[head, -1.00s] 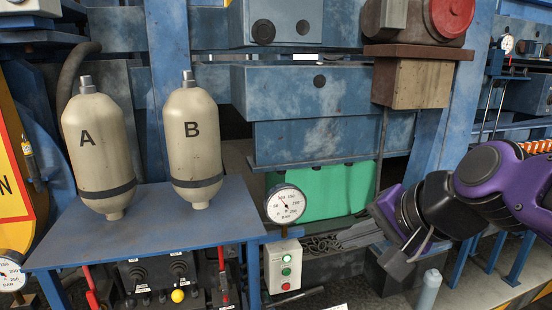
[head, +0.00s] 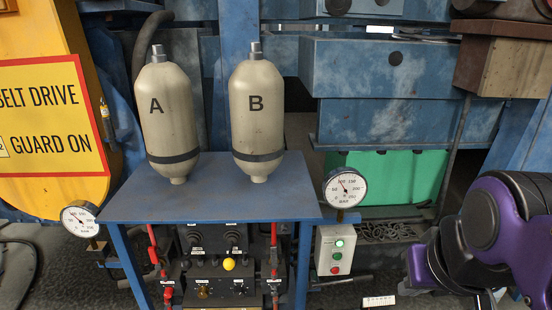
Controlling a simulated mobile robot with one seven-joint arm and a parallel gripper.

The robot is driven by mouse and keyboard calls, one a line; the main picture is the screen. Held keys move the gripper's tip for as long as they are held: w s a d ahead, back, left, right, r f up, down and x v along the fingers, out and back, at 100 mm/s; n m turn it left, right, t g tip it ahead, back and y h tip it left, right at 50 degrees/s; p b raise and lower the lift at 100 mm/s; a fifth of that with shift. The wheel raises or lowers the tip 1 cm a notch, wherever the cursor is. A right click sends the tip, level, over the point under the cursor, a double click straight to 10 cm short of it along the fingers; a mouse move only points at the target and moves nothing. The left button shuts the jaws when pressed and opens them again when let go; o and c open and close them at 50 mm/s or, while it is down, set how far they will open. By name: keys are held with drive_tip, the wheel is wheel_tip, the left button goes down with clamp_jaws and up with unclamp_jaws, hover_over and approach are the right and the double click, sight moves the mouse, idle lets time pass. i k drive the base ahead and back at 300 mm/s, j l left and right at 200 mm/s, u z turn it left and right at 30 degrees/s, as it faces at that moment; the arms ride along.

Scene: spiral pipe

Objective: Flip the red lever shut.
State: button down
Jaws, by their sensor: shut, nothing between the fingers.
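Two red levers show under the blue table, one at each side of the black control panel (head: 214,238). The left red lever (head: 153,250) and the right red lever (head: 274,250) both look roughly upright. I cannot tell which of them is open or shut. My arm's black and purple end part is at the lower right, well to the right of both levers. My gripper's fingers are not visible; the bottom edge of the picture cuts off that end of the arm.
Beige tanks A (head: 168,115) and B (head: 256,115) stand on the blue table (head: 210,205). Pressure gauges (head: 345,188) (head: 80,221) flank it. A button box (head: 336,250) hangs right of the panel. A yellow guard (head: 45,190) stands left. Floor between box and arm looks mostly clear.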

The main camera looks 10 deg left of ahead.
sight(153, 252)
drive_tip(key=j+u, duration=0.2)
drive_tip(key=u, duration=1.4)
drive_tip(key=i+l, duration=0.05)
